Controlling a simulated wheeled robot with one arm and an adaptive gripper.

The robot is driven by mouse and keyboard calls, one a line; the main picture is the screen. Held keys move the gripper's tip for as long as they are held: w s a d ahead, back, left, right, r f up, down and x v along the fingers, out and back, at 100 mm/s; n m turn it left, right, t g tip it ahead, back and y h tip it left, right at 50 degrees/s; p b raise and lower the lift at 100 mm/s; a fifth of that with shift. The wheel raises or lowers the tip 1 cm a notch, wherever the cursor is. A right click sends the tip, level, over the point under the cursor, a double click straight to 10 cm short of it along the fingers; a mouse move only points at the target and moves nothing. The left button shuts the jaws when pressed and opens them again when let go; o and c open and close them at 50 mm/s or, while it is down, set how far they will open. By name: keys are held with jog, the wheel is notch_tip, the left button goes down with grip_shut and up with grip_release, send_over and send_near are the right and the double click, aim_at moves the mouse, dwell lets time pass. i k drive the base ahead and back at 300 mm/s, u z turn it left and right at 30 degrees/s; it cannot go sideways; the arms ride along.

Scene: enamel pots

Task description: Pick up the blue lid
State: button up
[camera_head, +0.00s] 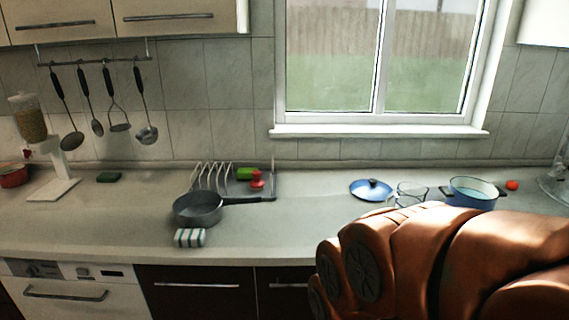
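The blue lid (366,190) lies flat on the counter, below the window and right of centre. It is round, with a dark knob (373,182) on top. A blue enamel pot (472,194) with a pale inside stands to its right. My orange arm fills the lower right of the view, in front of the counter. My gripper cannot be made out, so its distance from the lid is not shown.
Clear glassware (411,190) stands between lid and pot, close to the lid. A grey pan (198,208) sits to the left beside a dish rack (213,177), with a striped cloth (190,238) in front. Counter (310,215) between pan and lid is clear.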

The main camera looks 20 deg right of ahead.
aim_at(371, 190)
jog(key=z, duration=2.25)
jog(key=k, duration=0.55)
jog(key=u, duration=0.15)
jog(key=i, duration=1.25)
jog(key=u, duration=1.75)
jog(key=i, duration=0.65)
jog(key=u, duration=0.7)
